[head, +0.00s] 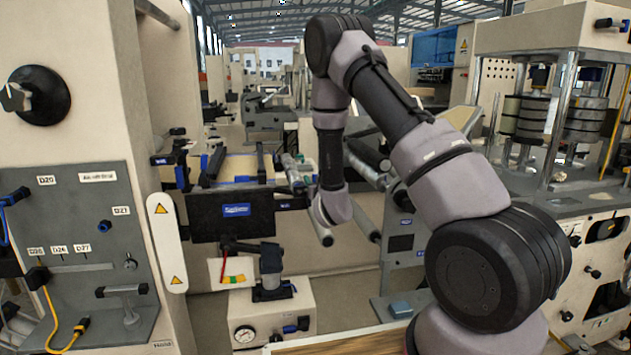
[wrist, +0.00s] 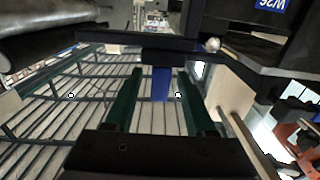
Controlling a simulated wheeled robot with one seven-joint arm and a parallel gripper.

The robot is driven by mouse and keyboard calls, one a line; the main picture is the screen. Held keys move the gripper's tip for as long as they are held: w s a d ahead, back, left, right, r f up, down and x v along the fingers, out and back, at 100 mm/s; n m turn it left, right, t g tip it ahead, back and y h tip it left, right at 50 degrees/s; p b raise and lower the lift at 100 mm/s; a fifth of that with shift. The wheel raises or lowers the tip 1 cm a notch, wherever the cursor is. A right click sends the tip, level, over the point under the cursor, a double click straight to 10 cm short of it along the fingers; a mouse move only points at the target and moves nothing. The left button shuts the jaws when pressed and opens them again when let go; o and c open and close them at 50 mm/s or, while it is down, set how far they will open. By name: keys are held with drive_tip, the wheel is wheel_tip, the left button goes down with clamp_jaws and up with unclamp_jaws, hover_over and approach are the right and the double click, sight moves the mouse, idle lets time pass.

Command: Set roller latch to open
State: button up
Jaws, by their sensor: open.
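My gripper (wrist: 160,73) is open in the wrist view, with its two dark green fingers apart. A small blue tab (wrist: 161,84) hangs below a dark bar and lies between the fingertips in the picture. It looks like a latch handle, but I cannot tell whether the fingers touch it. In the head view my arm reaches forward, its wrist just right of a black panel (head: 222,226) with a blue label. The fingers are not clear there. A blue-ended dark handle (head: 292,205) sits between panel and wrist. I cannot tell the latch's setting.
Silver rollers (head: 362,217) and a dark roller (head: 367,155) stand close right of my wrist. Below the panel is a cream box with a gauge (head: 245,334). A grey control plate (head: 85,250) is at left. In the wrist view a dark roller (wrist: 55,38) is at upper left.

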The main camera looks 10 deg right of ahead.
drive_tip(key=shift+c, duration=0.3)
clamp_jaws()
idle(0.8)
